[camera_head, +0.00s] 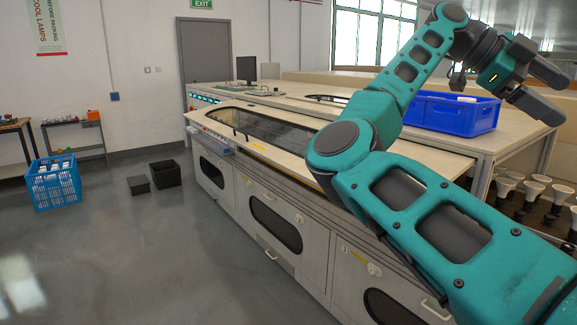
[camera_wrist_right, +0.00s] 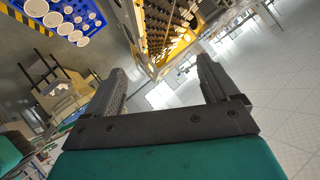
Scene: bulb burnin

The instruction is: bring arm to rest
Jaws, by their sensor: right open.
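My right arm, teal and dark grey, rises from the lower right of the head view and bends at a raised elbow. My right gripper (camera_head: 546,88) is at the upper right, in the air in front of the windows. In the right wrist view the right gripper (camera_wrist_right: 165,88) shows two dark fingers set well apart, with nothing between them. It is open and empty. My left gripper is in neither view.
A long cream machine bench (camera_head: 258,152) runs along the middle. A blue bin (camera_head: 455,116) stands on it behind my arm. Several white bulbs (camera_head: 533,190) stand at the right. A blue crate (camera_head: 55,184) and a black box (camera_head: 166,174) sit on the floor.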

